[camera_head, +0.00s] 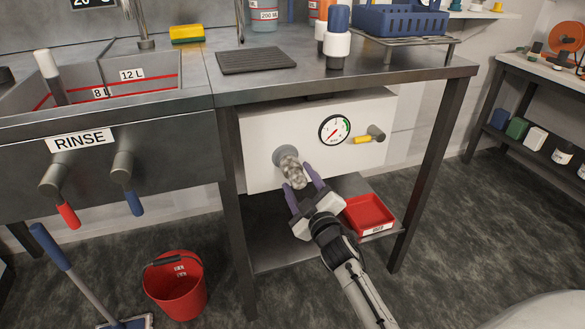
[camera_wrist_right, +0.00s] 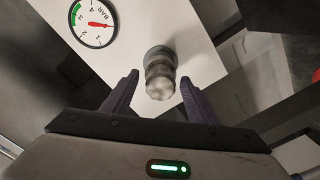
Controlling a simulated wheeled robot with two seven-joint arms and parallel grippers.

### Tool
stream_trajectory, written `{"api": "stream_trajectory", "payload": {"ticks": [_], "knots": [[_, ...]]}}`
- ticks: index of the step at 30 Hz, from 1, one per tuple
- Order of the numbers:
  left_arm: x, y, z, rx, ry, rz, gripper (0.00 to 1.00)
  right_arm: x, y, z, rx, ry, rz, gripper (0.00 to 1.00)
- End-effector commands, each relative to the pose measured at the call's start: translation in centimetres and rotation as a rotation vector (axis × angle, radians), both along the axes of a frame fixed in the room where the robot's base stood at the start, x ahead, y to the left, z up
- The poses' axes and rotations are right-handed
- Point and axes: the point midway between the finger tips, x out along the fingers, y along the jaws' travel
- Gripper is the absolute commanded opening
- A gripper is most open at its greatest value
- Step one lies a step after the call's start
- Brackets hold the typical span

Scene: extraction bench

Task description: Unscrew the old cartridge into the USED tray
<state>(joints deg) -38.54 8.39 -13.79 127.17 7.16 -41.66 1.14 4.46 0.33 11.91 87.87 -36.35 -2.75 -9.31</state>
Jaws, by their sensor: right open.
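The old cartridge (camera_head: 293,171) is a mottled grey-brown cylinder sticking out of a round grey socket (camera_head: 286,155) on the white panel under the bench. It also shows in the right wrist view (camera_wrist_right: 160,82), still at the socket. My right gripper (camera_head: 304,190) is open, its two purple fingers pointing at the cartridge. In the right wrist view (camera_wrist_right: 158,96) the cartridge end lies between the fingertips, with gaps on both sides. The red USED tray (camera_head: 351,222) is on the lower shelf, right of my gripper; its inside looks empty. My left gripper is not in view.
A pressure gauge (camera_head: 334,129) and a yellow-handled valve (camera_head: 367,137) are on the panel, right of the cartridge. A bench leg (camera_head: 238,215) stands to the left. A red bucket (camera_head: 177,288) and a mop (camera_head: 75,275) are on the floor at left.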

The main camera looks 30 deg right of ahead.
Motion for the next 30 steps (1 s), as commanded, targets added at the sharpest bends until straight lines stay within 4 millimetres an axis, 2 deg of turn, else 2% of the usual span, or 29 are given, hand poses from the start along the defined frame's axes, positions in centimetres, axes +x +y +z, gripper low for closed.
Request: {"api": "stream_trajectory", "payload": {"ticks": [4,12,14,17,20,24,30], "knots": [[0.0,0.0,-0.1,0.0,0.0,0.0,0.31,0.0,0.0,-0.1,-0.003,0.001,0.0,0.53],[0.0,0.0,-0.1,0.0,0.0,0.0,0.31,0.0,0.0,-0.1,-0.007,0.002,0.001,0.08],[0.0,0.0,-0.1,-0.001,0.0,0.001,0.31,0.0,0.0,-0.1,-0.012,0.004,0.001,0.06],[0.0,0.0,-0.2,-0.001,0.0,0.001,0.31,0.0,0.0,-0.1,-0.121,0.03,0.001,0.06],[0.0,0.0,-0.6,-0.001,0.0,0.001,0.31,0.0,0.0,-0.2,-0.393,0.095,0.0,0.06],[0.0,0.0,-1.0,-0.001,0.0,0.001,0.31,0.0,0.0,-0.1,-0.846,0.201,0.001,0.06],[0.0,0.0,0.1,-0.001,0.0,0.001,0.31,-0.1,0.0,0.3,-1.539,0.369,0.001,0.06]]}}
